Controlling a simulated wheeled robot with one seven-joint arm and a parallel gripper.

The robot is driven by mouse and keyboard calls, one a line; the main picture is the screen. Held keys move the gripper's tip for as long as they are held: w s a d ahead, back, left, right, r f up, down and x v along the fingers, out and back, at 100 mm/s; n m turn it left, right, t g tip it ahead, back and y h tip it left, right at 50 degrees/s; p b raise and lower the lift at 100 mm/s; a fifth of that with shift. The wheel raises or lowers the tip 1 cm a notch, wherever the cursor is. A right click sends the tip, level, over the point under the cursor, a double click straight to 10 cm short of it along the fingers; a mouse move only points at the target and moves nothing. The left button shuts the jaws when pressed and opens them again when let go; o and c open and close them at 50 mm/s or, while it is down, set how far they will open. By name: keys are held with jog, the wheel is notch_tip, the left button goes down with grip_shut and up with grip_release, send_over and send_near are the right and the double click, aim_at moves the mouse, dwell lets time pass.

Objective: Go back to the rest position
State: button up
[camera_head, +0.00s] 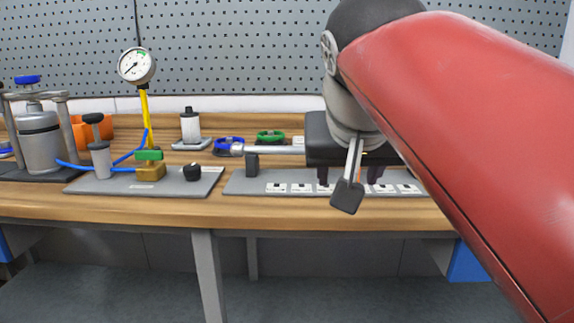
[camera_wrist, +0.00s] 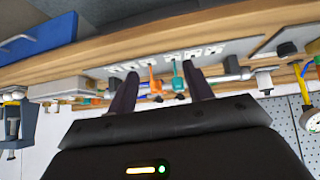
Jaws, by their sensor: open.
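My gripper (camera_head: 348,176) is over the labelled grey plate (camera_head: 246,184) in the head view, partly hidden by my red arm and a dark paddle-shaped piece. Its two dark fingers are spread apart in the wrist view (camera_wrist: 160,82), with nothing held between them. Beyond the fingers, an orange tool (camera_wrist: 153,78) and a teal tool (camera_wrist: 178,76) show on the bench side. They look apart from the fingers, but the distance is hard to tell.
A perforated panel (camera_head: 230,45) stands behind. Free floor lies in front.

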jog(key=s+d+f+g, duration=0.1)
jog(key=s+d+f, duration=0.1)
jog(key=f, duration=0.7)
jog(key=s+d+f, duration=0.2)
jog(key=s+f, duration=0.3)
jog(key=f, duration=0.4)
jog(key=s+d+f+g+y, duration=0.1)
jog(key=s+d+f, duration=0.2)
jog(key=f, duration=0.7)
jog(key=shift+s+n+g, duration=0.3)
jog(key=shift+s+n, duration=0.05)
jog(key=shift+n, duration=0.05)
jog(key=shift+d+r, duration=0.1)
jog(key=shift+d, duration=0.05)
